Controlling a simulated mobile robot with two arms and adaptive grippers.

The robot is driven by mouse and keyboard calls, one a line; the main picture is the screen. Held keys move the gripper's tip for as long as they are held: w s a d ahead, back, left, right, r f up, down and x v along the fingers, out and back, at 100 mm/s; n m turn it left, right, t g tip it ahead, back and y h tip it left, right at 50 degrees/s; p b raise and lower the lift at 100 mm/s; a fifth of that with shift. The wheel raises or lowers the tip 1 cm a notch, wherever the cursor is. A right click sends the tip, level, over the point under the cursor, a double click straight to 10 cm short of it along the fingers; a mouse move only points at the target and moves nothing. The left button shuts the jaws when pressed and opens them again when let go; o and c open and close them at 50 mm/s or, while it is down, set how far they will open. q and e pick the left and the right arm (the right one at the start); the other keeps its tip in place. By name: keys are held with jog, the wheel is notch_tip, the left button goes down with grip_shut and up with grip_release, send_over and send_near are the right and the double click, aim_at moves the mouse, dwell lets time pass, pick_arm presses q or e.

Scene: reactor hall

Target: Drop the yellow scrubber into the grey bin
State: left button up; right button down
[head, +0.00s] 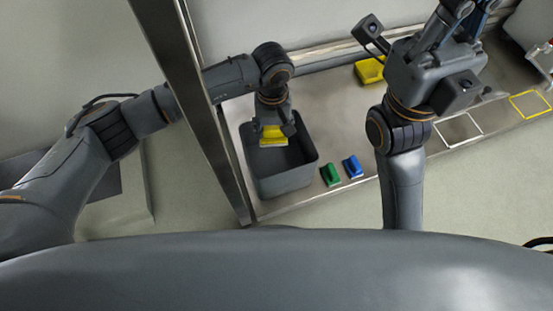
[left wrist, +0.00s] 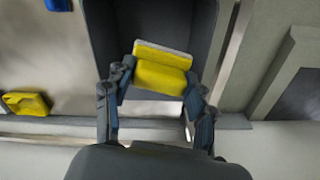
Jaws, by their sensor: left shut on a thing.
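The yellow scrubber (head: 273,135) is a small yellow block with a pale side. My left gripper (head: 272,128) is shut on it and holds it over the grey bin (head: 285,183). In the left wrist view the scrubber (left wrist: 161,68) sits between the two fingers of my left gripper (left wrist: 155,85), with the dark bin wall (left wrist: 207,25) around and behind it. The grey bin is an open rectangular box at the left end of the bench. My right gripper (head: 455,20) is at the top of the head view, its fingers partly cut off by the picture edge.
A green scrubber (head: 331,175) and a blue scrubber (head: 352,167) lie on the bench right of the bin. A yellow container (head: 369,71) stands farther back. A metal post (head: 205,120) rises just left of the bin. White and yellow outlined squares (head: 529,104) mark the bench at right.

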pick_arm(q)
jog(key=o, duration=1.2)
notch_tip(320, 180, up, 12)
jog(key=shift+r, duration=0.1)
